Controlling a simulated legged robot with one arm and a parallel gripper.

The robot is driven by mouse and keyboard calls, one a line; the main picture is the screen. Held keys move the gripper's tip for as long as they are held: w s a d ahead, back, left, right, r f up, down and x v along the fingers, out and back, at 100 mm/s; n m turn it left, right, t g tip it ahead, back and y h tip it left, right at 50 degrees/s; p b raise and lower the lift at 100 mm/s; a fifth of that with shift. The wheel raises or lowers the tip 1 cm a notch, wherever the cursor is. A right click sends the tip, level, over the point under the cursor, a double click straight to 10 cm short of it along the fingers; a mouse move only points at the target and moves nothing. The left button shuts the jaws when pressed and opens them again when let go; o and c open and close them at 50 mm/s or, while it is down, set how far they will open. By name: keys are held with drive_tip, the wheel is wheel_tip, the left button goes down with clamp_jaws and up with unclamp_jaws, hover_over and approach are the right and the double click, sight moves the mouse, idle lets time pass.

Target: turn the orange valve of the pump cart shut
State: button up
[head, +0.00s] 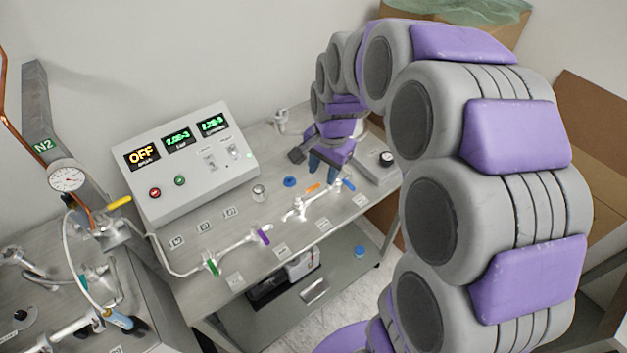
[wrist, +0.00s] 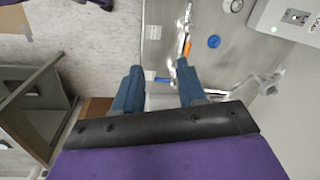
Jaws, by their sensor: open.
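The pump cart (head: 190,243) is a grey metal bench with a line of pipe valves on its top. The orange valve handle (head: 312,188) sits on the pipe near the cart's right part, next to a blue valve handle (head: 348,186). My gripper (head: 328,167) is above and behind these handles, open, with blue fingers. In the wrist view the orange handle (wrist: 187,48) lies just beyond the tip of the right finger of my gripper (wrist: 157,72). Nothing is between the fingers except the view of the cart below. I cannot tell the height gap.
A control box (head: 195,160) with an OFF display stands at the cart's back. A purple handle (head: 264,236) and a green handle (head: 213,266) lie left of the orange one. A blue cap (head: 290,182) lies nearby. An N2 bench with a gauge (head: 67,178) stands left.

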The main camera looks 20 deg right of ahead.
sight(313, 186)
drive_tip(key=w+d+f+m, duration=0.2)
drive_tip(key=w+f+m, duration=0.15)
drive_tip(key=w, duration=0.45)
drive_tip(key=shift+t, duration=0.4)
drive_tip(key=w+f, duration=0.1)
drive_tip(key=f, duration=0.4)
drive_tip(key=w+f+b, duration=0.1)
drive_tip(key=f, duration=0.4)
drive_tip(key=w+a+f, duration=0.1)
drive_tip(key=f, duration=0.5)
drive_tip(key=shift+w, duration=0.2)
drive_tip(key=shift+r, duration=0.1)
drive_tip(key=shift+c, duration=0.5)
clamp_jaws()
